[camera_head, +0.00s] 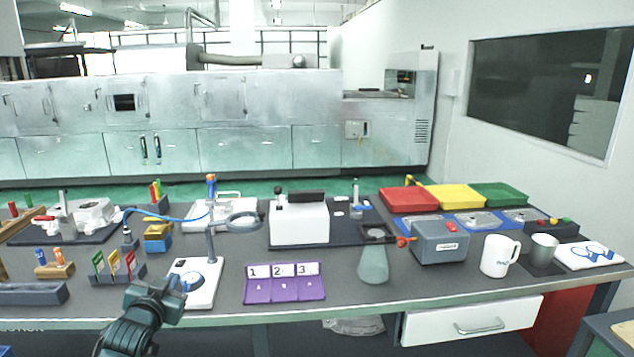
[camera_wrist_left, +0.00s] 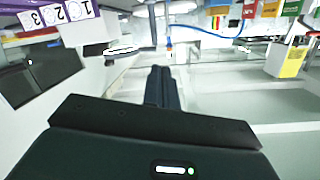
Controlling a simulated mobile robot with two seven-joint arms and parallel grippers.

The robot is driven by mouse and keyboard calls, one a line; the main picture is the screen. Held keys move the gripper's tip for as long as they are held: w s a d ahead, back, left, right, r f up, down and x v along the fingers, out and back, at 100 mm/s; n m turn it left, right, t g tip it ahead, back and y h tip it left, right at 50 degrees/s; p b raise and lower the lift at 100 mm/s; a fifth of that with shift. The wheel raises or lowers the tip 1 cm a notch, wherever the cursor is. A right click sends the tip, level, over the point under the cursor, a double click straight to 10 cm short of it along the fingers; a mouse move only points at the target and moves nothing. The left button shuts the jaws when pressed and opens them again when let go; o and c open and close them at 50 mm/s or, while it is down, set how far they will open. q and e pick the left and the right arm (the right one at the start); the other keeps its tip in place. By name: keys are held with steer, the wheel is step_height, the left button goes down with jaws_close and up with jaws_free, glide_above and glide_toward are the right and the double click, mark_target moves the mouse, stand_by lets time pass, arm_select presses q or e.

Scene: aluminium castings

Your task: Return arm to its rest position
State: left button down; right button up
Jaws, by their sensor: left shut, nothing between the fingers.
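My left gripper (camera_head: 170,286) is dark and stands at the front edge of the table in the head view, left of the middle. It is in front of the white base plate (camera_head: 203,290) of a magnifier stand and overlaps it in the picture. In the left wrist view its two fingers (camera_wrist_left: 162,88) are together with nothing between them. The view there is tilted, with the purple numbered board (camera_wrist_left: 60,14) at the upper left. My right gripper is in neither view.
The dark table (camera_head: 350,308) is crowded: a magnifier ring (camera_head: 243,221), a purple numbered board (camera_head: 284,289), a glass flask (camera_head: 373,265), a grey box (camera_head: 440,243), a white mug (camera_head: 498,256) and coloured trays (camera_head: 408,200). Small flagged blocks (camera_head: 117,272) stand left of the gripper. A drawer (camera_head: 472,322) hangs below.

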arm_select(q)
steer(key=s+d+f+g+h, duration=0.25)
steer(key=s+d+f, duration=0.65)
steer(key=s+f, duration=0.55)
steer(key=s+d+f+g, duration=0.1)
steer(key=s+d, duration=0.2)
steer(key=s, duration=0.4)
steer(key=s+d+f+g+h, duration=0.1)
steer(key=s+d+f, duration=0.1)
steer(key=s, duration=0.5)
steer(key=s+d+f+g, duration=0.1)
steer(key=s+d+f, duration=0.1)
steer(key=s, duration=0.5)
steer(key=shift+s+d+h, duration=0.25)
steer(key=shift+d+h, duration=0.1)
steer(key=shift+d, duration=0.55)
steer(key=shift+w, duration=0.1)
